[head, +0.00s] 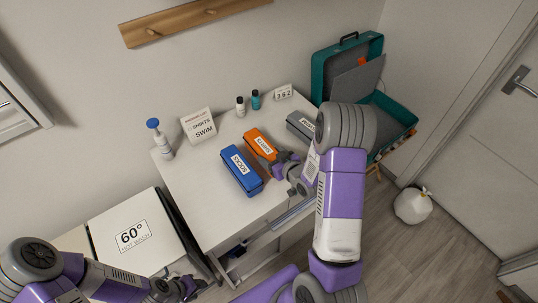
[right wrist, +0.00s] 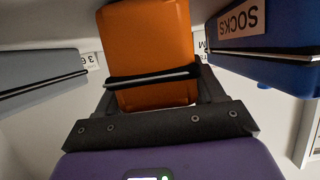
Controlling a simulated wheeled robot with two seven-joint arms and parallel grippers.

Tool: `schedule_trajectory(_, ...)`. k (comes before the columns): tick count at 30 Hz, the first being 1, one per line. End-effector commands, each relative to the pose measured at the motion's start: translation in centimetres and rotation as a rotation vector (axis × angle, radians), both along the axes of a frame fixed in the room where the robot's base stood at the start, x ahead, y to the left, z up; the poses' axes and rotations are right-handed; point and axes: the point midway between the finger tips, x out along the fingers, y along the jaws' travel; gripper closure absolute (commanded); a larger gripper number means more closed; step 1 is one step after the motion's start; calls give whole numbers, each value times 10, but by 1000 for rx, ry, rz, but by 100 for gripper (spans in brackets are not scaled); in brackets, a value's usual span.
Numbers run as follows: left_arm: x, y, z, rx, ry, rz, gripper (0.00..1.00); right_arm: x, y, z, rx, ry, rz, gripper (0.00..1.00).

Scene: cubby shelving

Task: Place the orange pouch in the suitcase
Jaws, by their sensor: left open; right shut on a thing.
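The orange pouch (head: 259,145), with a white label, lies on the white table between the blue and grey pouches. My right gripper (head: 281,165) is at its near end. In the right wrist view the orange pouch (right wrist: 148,45) sits between the two dark fingers, which are shut on it. The teal suitcase (head: 400,110) stands open on a stand right of the table, with its lid raised. My right arm hides part of its near side. My left gripper (head: 187,289) is open and empty at the bottom, left of the table.
A blue pouch (head: 241,171) labelled SOCKS lies close on the left, and a grey pouch (head: 300,124) on the right. Bottles (head: 240,106), signs (head: 198,126) and a pump bottle (head: 159,140) stand along the back. A white bag (head: 413,206) is on the floor.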

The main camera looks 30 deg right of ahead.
Motion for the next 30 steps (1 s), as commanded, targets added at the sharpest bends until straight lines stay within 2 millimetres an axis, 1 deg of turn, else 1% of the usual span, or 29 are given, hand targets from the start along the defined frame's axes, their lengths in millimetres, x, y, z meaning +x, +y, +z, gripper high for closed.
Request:
schedule_trajectory(5,0,0,4,0,0,0,57,1,0,21,0,-8,0,76)
schedule_trajectory(12,0,0,14,0,0,0,57,1,0,67,-1,-9,1,76)
schedule_trajectory(16,0,0,17,0,0,0,57,1,0,86,1,-7,0,76)
schedule_trajectory(20,0,0,18,0,0,0,57,1,0,96,0,-4,0,76)
schedule_trajectory(25,0,0,18,0,0,0,57,2,2,99,0,-3,0,76)
schedule_trajectory(28,0,0,18,0,0,0,57,9,9,104,2,-4,-5,76)
schedule_trajectory(30,0,0,17,0,0,0,57,18,19,109,2,-6,-12,76)
